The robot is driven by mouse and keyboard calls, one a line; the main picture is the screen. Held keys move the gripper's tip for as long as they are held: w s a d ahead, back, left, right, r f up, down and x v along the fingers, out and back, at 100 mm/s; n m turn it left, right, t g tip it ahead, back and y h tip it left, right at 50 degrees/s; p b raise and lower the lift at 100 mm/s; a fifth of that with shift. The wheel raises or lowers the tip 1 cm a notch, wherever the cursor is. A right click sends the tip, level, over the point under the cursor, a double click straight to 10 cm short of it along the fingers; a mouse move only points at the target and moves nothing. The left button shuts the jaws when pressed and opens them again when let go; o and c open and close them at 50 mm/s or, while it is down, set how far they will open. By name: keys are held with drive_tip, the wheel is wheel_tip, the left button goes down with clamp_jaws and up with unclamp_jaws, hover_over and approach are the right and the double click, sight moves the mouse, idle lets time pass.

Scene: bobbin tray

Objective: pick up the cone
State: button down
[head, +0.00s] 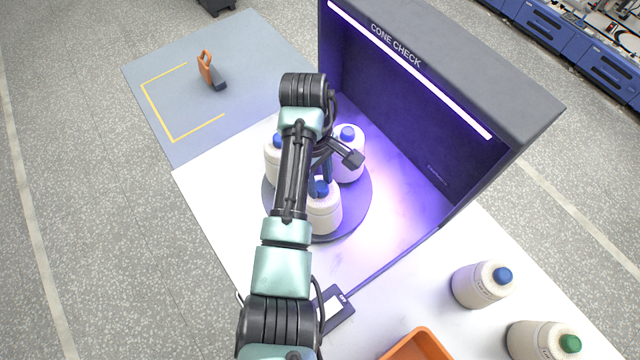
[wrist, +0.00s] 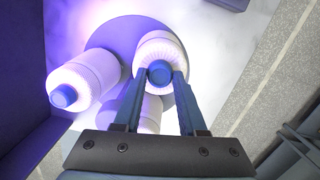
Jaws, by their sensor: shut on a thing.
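Three white yarn cones with blue tips are on a round dark turntable (head: 357,207) under purple light. One is the front cone (head: 324,214), one the right cone (head: 350,168), one the left cone (head: 272,165), partly behind my arm. My gripper (head: 322,181) points down at the front cone's blue tip. In the wrist view the two fingers of my gripper (wrist: 160,76) are shut on the blue tip of a cone (wrist: 158,47), which looks upright. Another cone (wrist: 88,78) shows at left, and one (wrist: 148,108) is partly hidden behind the fingers.
A dark inspection booth (head: 440,80) labelled "CONE CHECK" stands close behind and right of the turntable. A cone with a blue tip (head: 478,284), a cone with a green tip (head: 535,340) and an orange bin (head: 424,340) are at front right. A grey mat (head: 170,75) lies back left.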

wheel_tip(320, 180, up, 28)
drive_tip(key=p, duration=1)
drive_tip(key=shift+f, duration=0.2)
wheel_tip(320, 180, up, 20)
drive_tip(key=shift+p, duration=0.35)
idle(0.6)
